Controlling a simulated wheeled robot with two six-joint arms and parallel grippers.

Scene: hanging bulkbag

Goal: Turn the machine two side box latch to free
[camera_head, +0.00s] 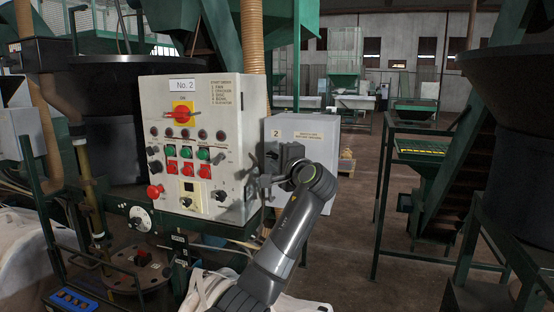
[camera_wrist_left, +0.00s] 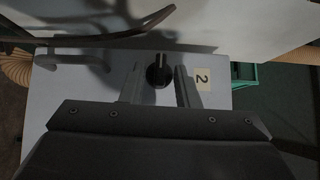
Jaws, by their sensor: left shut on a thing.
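The grey side box (camera_head: 320,135) with a "2" label stands just right of the No. 2 control panel. My left gripper (camera_head: 268,165) reaches in front of its left part and hides the latch in the head view. In the left wrist view, the dark latch (camera_wrist_left: 158,72) with its round base sits on the face of the side box (camera_wrist_left: 215,65). The two fingers of my left gripper (camera_wrist_left: 158,86) stand on either side of it, shut on it. The latch's exact angle is hard to read. My right gripper is not in view.
The No. 2 control panel (camera_head: 196,140) carries a red rotary switch (camera_head: 183,113), several buttons and an emergency stop, close left of my gripper. White bulk bags lie below. Green machine frames stand at the right, with open floor between.

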